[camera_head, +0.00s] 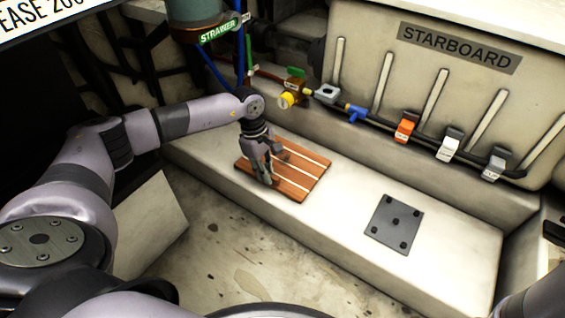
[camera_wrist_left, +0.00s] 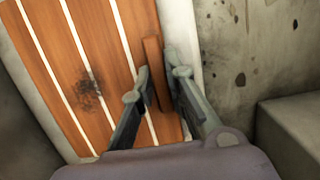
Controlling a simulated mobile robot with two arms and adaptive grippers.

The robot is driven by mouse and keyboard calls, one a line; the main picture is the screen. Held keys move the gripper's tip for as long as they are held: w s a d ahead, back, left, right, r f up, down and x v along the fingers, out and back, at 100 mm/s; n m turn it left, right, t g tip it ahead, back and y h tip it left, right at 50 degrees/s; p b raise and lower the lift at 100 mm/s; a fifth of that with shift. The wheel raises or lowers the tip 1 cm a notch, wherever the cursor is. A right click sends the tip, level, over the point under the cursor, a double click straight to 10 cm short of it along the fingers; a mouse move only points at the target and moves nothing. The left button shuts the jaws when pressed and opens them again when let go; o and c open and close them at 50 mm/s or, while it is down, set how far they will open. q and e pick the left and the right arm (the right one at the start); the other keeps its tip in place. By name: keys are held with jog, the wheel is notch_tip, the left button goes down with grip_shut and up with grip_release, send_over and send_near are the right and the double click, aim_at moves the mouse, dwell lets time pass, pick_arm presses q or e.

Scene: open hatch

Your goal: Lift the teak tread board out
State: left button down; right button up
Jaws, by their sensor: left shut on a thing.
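The teak tread board (camera_head: 303,173) is a brown slatted panel with pale stripes, lying on the cream ledge in the head view. It fills much of the left wrist view (camera_wrist_left: 62,62), where a dark smudge marks its slats. My left gripper (camera_head: 266,178) points down at the board's near left part. In the left wrist view its fingers (camera_wrist_left: 158,95) are shut on a raised wooden strip (camera_wrist_left: 153,72) at the board's edge. The fingertips' far side is partly hidden. Of my right arm only a piece shows at the lower right; its gripper is out of view.
A dark grey plate with several knobs (camera_head: 394,224) lies on the ledge to the right. A hose with a yellow-capped valve (camera_head: 289,98) and coloured clips (camera_head: 405,128) runs along the STARBOARD tank (camera_head: 455,85) behind. The ledge (camera_head: 345,215) is clear between board and plate.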

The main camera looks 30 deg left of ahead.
pick_arm(q)
jog(key=shift+r+p, duration=0.8)
jog(key=shift+r, duration=0.1)
jog(key=shift+r+p, duration=1.05)
jog(key=shift+r, duration=0.1)
jog(key=shift+r+p, duration=0.4)
jog(key=shift+r, duration=0.05)
